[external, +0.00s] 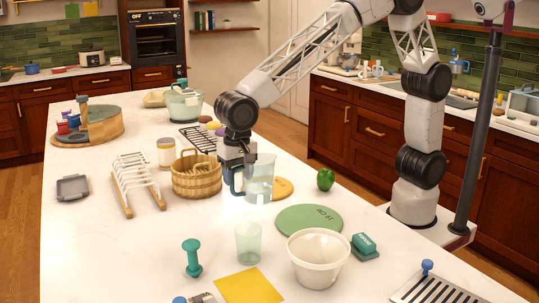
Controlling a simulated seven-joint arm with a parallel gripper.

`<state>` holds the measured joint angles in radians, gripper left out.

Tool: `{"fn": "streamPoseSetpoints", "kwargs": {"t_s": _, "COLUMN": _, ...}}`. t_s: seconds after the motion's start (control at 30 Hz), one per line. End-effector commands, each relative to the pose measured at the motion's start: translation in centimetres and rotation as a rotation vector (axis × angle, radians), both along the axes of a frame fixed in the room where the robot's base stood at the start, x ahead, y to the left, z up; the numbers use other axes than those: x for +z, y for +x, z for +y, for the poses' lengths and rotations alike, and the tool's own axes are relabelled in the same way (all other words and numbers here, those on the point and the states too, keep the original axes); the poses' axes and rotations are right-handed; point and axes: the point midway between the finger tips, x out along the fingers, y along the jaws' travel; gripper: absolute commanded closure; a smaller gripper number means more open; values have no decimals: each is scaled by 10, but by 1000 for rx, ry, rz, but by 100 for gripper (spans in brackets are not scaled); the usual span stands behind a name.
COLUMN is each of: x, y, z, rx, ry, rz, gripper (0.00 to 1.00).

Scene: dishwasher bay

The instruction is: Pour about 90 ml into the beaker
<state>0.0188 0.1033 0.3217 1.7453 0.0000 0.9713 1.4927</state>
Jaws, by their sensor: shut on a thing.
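A clear jug (261,176) with a dark blue handle is near the middle of the external view. My gripper (236,180) is shut on the jug's handle, at the jug's left side. The jug is upright; I cannot tell whether its base touches the counter. Its contents are too faint to make out. A translucent, pale green beaker (248,243) stands upright on the counter, nearer the camera than the jug and apart from it. I see no clear liquid level in the beaker.
A woven basket (196,181) is close left of my gripper. A green round mat (309,220), a white bowl (318,262) and a green stapler-like thing (364,247) lie right of the beaker. A teal dumbbell-shaped thing (192,258) and a yellow sheet (248,287) are near the beaker.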

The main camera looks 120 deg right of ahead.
Motion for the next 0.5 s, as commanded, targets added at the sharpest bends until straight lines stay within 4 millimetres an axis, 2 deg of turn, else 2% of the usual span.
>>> {"fn": "streamPoseSetpoints", "kwargs": {"t_s": 0.27, "x": 5, "y": 0, "z": 0, "rx": 0, "ry": 0, "rz": -1, "gripper": 87}}
{"fn": "streamPoseSetpoints", "kwargs": {"t_s": 0.5, "x": 32, "y": 0, "z": 0, "rx": 0, "ry": 0, "rz": -2, "gripper": 87}}
